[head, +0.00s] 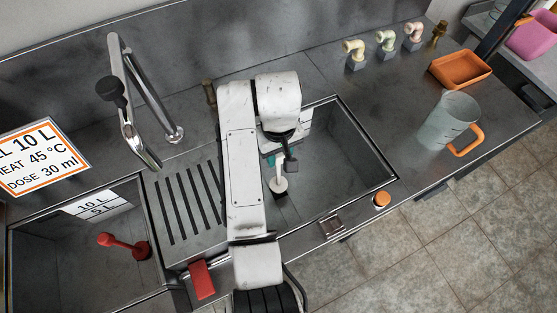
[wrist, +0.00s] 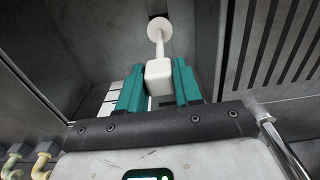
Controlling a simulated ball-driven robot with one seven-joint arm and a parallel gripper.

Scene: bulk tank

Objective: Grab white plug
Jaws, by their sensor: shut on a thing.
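The white plug (head: 280,184) is in the right basin (head: 345,160), below my gripper (head: 273,160). In the wrist view, the white plug (wrist: 160,30) shows a round disc, a thin stem and a block-shaped grip. The teal fingers of my gripper (wrist: 158,82) are shut on that grip, one on each side. The disc points away from my gripper, towards a dark square patch on the basin floor. I cannot tell whether the disc touches the floor. My arm hides the left part of the right basin in the head view.
A red plug (head: 125,244) lies in the left basin. A slotted drainboard (head: 185,205) and a tall faucet (head: 150,90) stand left of my arm. A jug (head: 447,115) with an orange handle and an orange tray (head: 460,70) are on the right counter. Basin walls surround my gripper.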

